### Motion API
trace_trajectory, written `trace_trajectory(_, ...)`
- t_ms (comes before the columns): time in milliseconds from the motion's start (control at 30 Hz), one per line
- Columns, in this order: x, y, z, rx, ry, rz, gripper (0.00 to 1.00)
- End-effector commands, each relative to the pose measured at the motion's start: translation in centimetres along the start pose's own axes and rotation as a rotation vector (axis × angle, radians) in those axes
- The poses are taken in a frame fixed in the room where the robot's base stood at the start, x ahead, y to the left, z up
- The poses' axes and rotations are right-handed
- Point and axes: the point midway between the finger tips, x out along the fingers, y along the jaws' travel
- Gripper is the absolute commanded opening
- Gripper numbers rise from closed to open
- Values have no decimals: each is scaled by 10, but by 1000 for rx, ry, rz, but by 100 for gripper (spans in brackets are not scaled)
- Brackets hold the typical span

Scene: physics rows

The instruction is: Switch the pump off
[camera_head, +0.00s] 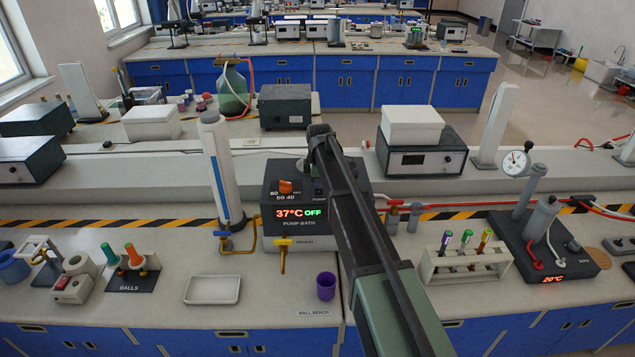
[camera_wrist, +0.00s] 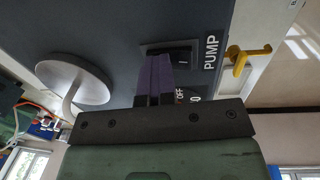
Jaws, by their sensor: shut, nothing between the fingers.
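The pump bath (camera_head: 283,243) is a dark box on the bench, and its front display (camera_head: 299,213) reads 37°C in red and OFF in green. In the wrist view, a black rocker switch (camera_wrist: 184,55) beside the word PUMP shows a line mark, with OFF printed nearby. My gripper (camera_wrist: 157,58) is shut and empty, its purple fingers at the switch and covering part of it. I cannot tell whether they touch it.
An orange knob (camera_head: 286,187) is on the bath, with a yellow drain valve (camera_head: 283,254) at its front. A white bottle-like column (camera_head: 220,175) stands close left. A purple cup (camera_head: 326,286) and a white tray (camera_head: 212,289) are in front. A tube rack (camera_head: 466,262) is right.

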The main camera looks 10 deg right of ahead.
Motion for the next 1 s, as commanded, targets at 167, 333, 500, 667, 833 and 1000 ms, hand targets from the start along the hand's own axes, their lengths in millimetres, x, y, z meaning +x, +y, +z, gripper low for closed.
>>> trace_trajectory(167, -4, -10, 0, 0, 0, -2, 0)
trace_trajectory(333, -5, -14, 0, 0, 0, -2, 0)
trace_trajectory(500, -4, -14, 0, 0, 0, -2, 0)
trace_trajectory(667, -9, -14, 0, 0, 0, -2, 0)
trace_trajectory(833, -34, -14, -1, -1, 0, -2, 0)
trace_trajectory(1000, -77, -15, -1, -1, 0, -2, 0)
